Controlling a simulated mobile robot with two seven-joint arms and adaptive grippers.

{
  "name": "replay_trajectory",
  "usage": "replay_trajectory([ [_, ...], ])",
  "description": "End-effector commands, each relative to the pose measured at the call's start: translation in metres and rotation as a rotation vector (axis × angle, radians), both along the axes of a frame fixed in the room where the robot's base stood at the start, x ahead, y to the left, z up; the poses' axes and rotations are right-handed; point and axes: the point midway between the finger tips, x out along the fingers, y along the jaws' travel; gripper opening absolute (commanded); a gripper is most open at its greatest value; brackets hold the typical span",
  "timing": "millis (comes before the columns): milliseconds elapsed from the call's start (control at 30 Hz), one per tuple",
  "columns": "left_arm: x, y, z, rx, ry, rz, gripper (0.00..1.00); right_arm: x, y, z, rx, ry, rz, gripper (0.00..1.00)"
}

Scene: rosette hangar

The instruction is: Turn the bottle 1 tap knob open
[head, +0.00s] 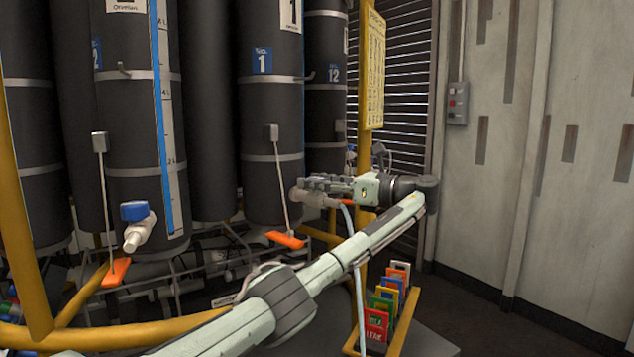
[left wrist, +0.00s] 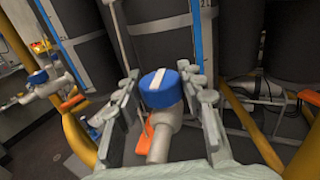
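Bottle 1 (head: 270,120) is a tall dark cylinder with a blue number 1 plate, in the middle of the head view. Its tap (head: 318,201) is partly hidden there behind my left gripper (head: 312,184), which points left at it. In the left wrist view the blue tap knob (left wrist: 160,92), with a white stripe on top, sits between the two spread fingers of my left gripper (left wrist: 164,92). The pale spout (left wrist: 159,147) points down below the knob. I cannot tell whether the fingers touch the knob. My right gripper is not in view.
A neighbouring bottle has a blue-knobbed tap (head: 134,212) at left. Orange pedals (head: 286,239) hang on thin rods. A yellow rail (head: 20,230) and post stand near the bottles. A rack of coloured cards (head: 385,308) stands low in front. The floor at right is clear.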

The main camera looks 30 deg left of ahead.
Motion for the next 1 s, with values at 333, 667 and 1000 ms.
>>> replay_trajectory([
  [333, 0.0, 0.0, 0.0, 0.001, 0.0, -0.001, 0.58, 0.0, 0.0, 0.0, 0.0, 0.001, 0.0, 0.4],
  [667, 0.004, -0.035, 0.0, -0.001, 0.0, -0.005, 0.58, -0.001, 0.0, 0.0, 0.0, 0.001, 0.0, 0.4],
  [1000, 0.009, -0.102, 0.0, -0.001, 0.002, -0.002, 0.58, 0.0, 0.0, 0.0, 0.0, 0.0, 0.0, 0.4],
])
